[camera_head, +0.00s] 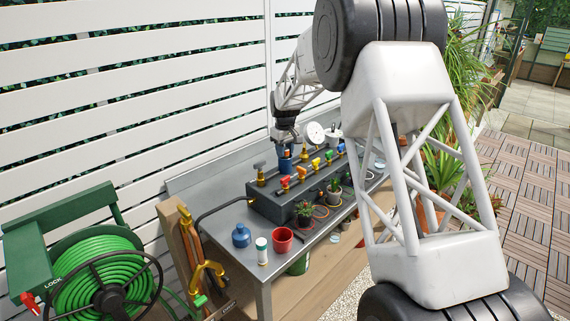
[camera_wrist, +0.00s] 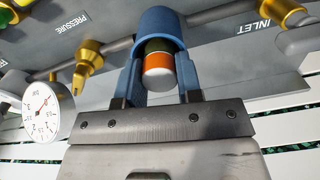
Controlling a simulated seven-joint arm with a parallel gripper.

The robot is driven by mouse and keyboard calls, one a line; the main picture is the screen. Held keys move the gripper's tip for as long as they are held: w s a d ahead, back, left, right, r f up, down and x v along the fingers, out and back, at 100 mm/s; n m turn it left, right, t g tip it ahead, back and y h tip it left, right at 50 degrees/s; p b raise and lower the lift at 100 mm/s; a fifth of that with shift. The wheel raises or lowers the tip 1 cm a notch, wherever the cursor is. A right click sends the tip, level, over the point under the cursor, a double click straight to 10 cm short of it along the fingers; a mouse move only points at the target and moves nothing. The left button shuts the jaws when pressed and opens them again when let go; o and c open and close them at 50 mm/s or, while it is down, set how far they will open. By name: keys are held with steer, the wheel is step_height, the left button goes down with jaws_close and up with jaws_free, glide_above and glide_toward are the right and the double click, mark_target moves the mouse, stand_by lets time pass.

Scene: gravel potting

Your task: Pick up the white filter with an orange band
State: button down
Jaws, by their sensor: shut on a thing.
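The white filter with an orange band (camera_wrist: 158,72) shows in the wrist view, its white end toward the camera and a dark green part beyond the band. It lies between the blue fingers of my gripper (camera_wrist: 160,66), which is shut on it. The far part of the filter is inside or behind a round blue housing (camera_wrist: 157,20), so the exact contact is hidden. The filter cannot be made out there.
The grey manifold (camera_head: 268,205) carries several coloured valves and brass fittings. A dial gauge (camera_head: 315,132) stands beside my gripper. A slatted white fence (camera_head: 130,95) is behind.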

steer(key=shift+r, duration=5)
